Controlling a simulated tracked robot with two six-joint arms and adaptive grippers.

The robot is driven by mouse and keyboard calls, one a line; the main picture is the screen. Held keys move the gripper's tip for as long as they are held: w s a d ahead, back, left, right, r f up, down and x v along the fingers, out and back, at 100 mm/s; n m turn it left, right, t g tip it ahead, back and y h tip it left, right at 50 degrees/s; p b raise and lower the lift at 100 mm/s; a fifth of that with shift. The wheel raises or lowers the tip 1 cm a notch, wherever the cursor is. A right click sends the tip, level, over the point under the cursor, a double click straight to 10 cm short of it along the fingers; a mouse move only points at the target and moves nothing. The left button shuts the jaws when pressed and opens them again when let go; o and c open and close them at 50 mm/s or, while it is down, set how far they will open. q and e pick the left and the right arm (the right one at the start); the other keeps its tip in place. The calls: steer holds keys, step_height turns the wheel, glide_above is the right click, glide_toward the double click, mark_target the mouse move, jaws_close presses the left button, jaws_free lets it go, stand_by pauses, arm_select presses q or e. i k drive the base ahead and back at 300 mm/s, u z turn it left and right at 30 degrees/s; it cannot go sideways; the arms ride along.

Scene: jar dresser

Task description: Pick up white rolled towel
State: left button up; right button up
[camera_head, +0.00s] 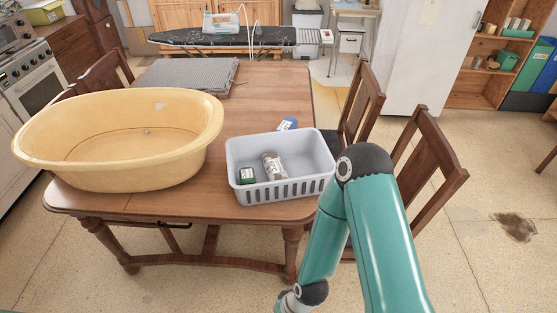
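I cannot make out a white rolled towel for certain. Small pale upright items (515,23) stand on the wooden shelf at the far upper right, too small to identify. A grey-white cylindrical item (273,166) lies in the grey plastic basket (291,190) on the table, and it looks more like a jar than a towel. My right arm comes in from the bottom right, bends at a dark elbow and runs down to the bottom edge, where its gripper is out of view.
The wooden table (275,90) holds a large yellow tub (120,170), the basket and a grey ribbed mat (185,74). A dark green item (246,176) is in the basket. Wooden chairs (430,170) stand at the right. Open floor (480,265) lies at the lower right.

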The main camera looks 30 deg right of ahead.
mark_target(273, 166)
steer(key=u, duration=0.65)
steer(key=i, duration=0.1)
steer(key=z, duration=2.2)
steer(key=i, duration=0.45)
steer(key=u, duration=1.65)
